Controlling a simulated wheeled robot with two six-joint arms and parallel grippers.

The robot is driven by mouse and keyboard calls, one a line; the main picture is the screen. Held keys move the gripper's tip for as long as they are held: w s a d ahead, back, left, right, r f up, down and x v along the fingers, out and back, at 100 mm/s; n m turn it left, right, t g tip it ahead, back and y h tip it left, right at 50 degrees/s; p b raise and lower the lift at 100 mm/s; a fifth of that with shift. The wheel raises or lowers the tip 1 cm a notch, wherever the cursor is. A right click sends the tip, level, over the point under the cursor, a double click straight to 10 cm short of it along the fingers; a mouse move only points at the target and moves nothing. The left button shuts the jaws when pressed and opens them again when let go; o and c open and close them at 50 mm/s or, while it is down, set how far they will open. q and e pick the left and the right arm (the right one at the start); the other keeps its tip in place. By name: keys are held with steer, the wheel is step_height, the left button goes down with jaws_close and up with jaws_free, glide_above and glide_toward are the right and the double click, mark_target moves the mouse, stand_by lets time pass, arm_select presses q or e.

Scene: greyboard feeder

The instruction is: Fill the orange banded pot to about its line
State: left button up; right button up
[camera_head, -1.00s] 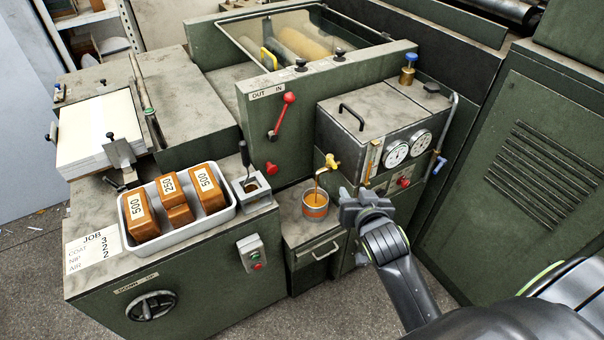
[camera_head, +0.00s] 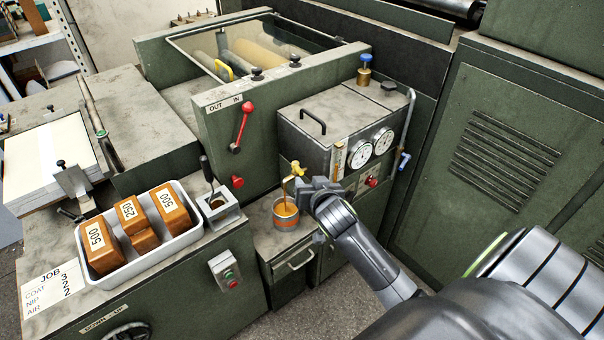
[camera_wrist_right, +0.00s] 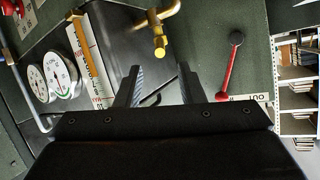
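The orange banded pot (camera_head: 286,222) is a grey metal can with an orange band. It stands upright on the low cabinet top under the brass tap (camera_head: 296,170). An orange-brown stream (camera_head: 285,192) runs from the tap into it, and orange liquid shows inside. I cannot tell its level against the line. My right gripper (camera_head: 306,190) is just right of the stream, close below the tap. In the right wrist view the right gripper's fingers (camera_wrist_right: 158,82) are apart and empty, with the tap (camera_wrist_right: 160,42) beyond the gap. My left gripper is not in view.
The gauge box (camera_head: 335,125) with dials and a red knob stands behind the gripper. A red lever (camera_head: 242,125) is on the green panel. A white tray (camera_head: 150,262) holds orange-brown blocks marked 500 and 250. A small grey holder (camera_head: 222,212) stands left of the pot.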

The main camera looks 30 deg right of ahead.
mark_target(302, 174)
steer(key=shift+x, duration=3.45)
jaws_close()
